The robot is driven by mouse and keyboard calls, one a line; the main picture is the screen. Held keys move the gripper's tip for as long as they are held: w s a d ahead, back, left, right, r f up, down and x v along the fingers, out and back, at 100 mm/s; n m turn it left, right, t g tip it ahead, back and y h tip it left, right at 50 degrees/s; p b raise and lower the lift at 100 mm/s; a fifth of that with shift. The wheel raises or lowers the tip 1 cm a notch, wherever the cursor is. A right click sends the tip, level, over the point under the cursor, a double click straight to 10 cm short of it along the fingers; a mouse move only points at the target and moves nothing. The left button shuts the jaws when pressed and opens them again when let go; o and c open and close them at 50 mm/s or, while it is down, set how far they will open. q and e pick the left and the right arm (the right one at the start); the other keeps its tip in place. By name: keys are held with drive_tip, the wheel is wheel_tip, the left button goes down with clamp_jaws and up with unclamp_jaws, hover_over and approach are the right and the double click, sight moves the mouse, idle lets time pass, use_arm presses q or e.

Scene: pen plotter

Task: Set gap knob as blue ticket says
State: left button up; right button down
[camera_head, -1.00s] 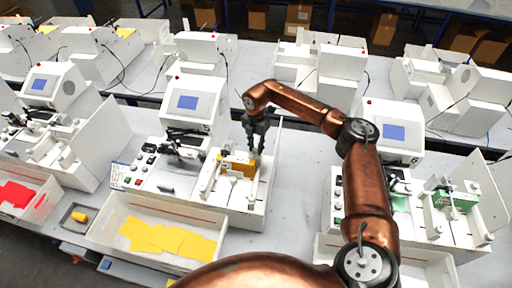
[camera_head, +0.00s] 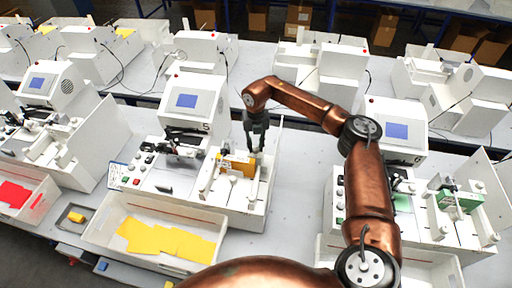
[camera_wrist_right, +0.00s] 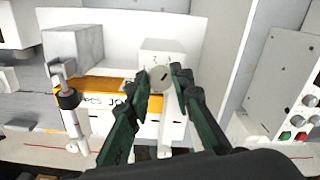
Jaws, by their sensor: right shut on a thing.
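My right gripper (camera_head: 256,146) reaches down over the right end of the middle machine. In the right wrist view its two dark green fingers (camera_wrist_right: 154,92) are shut on a small round grey knob (camera_wrist_right: 160,78) on the front of a white block. The fingers partly hide the knob, and its setting is too small to read. An orange-yellow block (camera_head: 237,165) with lettering lies beside the knob, and it also shows in the wrist view (camera_wrist_right: 92,100). A blue-edged white card (camera_head: 117,172) lies left of the machine's buttons; its text is unreadable. My left gripper is not in view.
A white tray with yellow sheets (camera_head: 165,240) stands in front of the machine. A box with a blue screen (camera_head: 187,101) stands behind it. An upright white panel (camera_head: 275,150) is close to the right of my gripper. Similar machines stand on both sides.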

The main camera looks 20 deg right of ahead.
sight(255, 148)
drive_tip(key=n+b, duration=0.1)
drive_tip(key=n, duration=0.4)
drive_tip(key=shift+n, duration=0.3)
drive_tip(key=shift+a+n+b, duration=0.1)
drive_tip(key=shift+n+b, duration=0.45)
drive_tip(key=shift+n, duration=1.55)
drive_tip(key=c, duration=1.7)
unclamp_jaws()
wheel_tip(255, 148, up, 12)
